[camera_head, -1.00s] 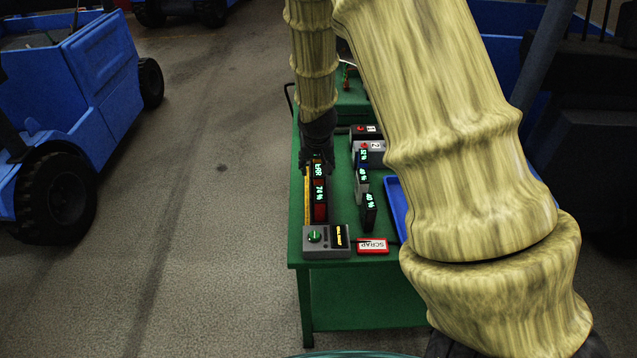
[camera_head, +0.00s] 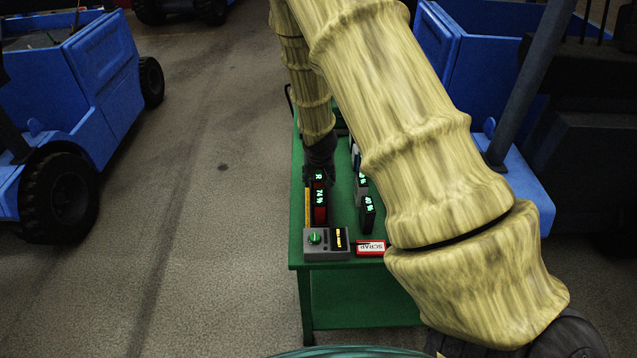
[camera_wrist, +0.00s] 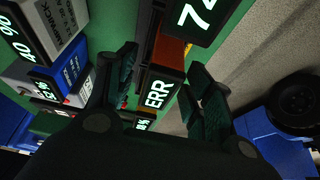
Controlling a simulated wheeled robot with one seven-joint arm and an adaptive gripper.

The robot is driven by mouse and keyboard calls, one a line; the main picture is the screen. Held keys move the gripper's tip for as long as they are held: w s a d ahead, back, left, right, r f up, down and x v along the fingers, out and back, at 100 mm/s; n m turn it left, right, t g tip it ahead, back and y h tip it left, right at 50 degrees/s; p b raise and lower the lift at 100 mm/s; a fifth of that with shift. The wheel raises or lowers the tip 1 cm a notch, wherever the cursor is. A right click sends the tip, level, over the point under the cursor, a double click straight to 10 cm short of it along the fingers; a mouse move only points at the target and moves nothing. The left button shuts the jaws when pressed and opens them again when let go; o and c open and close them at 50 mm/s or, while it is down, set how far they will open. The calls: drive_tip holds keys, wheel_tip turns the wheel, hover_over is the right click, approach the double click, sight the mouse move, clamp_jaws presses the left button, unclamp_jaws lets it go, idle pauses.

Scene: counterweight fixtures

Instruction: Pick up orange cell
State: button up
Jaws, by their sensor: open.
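An orange-brown cell (camera_wrist: 168,52) with a lit ERR display stands between the fingers of my gripper (camera_wrist: 162,82) in the wrist view. The gripper is open around it, and I cannot tell whether either finger touches it. In the head view my gripper (camera_head: 319,174) points down over the row of cells and hides most of that cell. A cell reading 74 (camera_wrist: 193,16) stands right beside it, and it also shows in the head view (camera_head: 320,207). Another lit display (camera_wrist: 141,124) shows partly on the other side of the ERR cell.
The green table (camera_head: 345,290) also bears a grey box with a green knob (camera_head: 315,238) and a red SCRAP sign (camera_head: 371,248) at its front. More cells (camera_head: 367,213) stand to the right. Blue vehicles (camera_head: 85,75) stand on both sides; floor at left is clear.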

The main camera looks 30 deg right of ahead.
drive_tip(key=shift+p+x, duration=0.3)
drive_tip(key=shift+x, duration=0.7)
drive_tip(key=shift+c, duration=0.2)
clamp_jaws()
